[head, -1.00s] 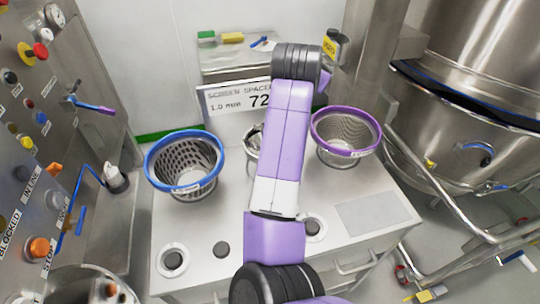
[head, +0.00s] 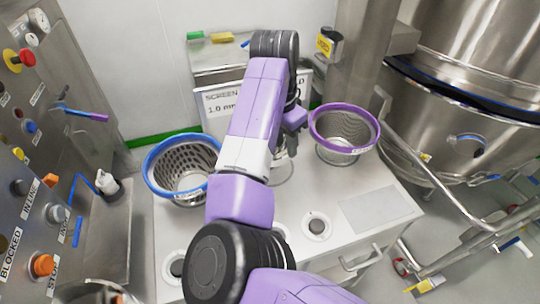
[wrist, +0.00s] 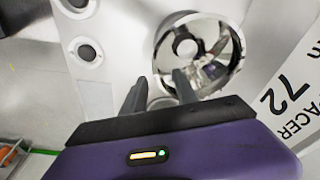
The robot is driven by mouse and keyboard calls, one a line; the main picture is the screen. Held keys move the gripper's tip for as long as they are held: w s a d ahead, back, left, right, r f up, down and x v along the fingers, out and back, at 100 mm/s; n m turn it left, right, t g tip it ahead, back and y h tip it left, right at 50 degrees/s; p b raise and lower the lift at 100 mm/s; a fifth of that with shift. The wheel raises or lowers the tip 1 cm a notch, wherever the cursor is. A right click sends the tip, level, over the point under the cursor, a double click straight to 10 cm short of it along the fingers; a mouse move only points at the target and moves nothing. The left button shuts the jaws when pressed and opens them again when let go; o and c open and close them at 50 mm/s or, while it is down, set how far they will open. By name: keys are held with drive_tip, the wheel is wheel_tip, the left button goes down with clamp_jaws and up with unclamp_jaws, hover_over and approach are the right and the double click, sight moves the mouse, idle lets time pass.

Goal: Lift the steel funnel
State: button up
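The steel funnel (wrist: 228,48) shows in the wrist view as a shiny round bowl with a dark hole in its middle, on the pale worktop. In the head view my arm hides most of it. My gripper (wrist: 160,80) is open and empty, its two dark fingers apart. In the wrist view one finger overlaps the funnel's bowl and the other lies outside its rim. I cannot tell whether either touches it. In the head view my gripper (head: 290,142) is partly hidden beside my forearm.
A blue-rimmed perforated basket (head: 183,165) stands left of my arm, and a purple-rimmed mesh basket (head: 345,130) stands close on the right. A sign (head: 213,108) stands behind. A control panel (head: 30,150) is at far left, a large steel vessel (head: 460,130) at right.

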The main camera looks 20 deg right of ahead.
sight(286, 155)
drive_tip(key=shift+w+d+f+p, duration=0.1)
drive_tip(key=shift+d+f+p, duration=0.1)
drive_tip(key=shift+f, duration=1)
drive_tip(key=shift+d+f+p, duration=0.1)
drive_tip(key=shift+f+p, duration=0.05)
drive_tip(key=shift+f, duration=1)
clamp_jaws()
drive_tip(key=shift+a, duration=0.1)
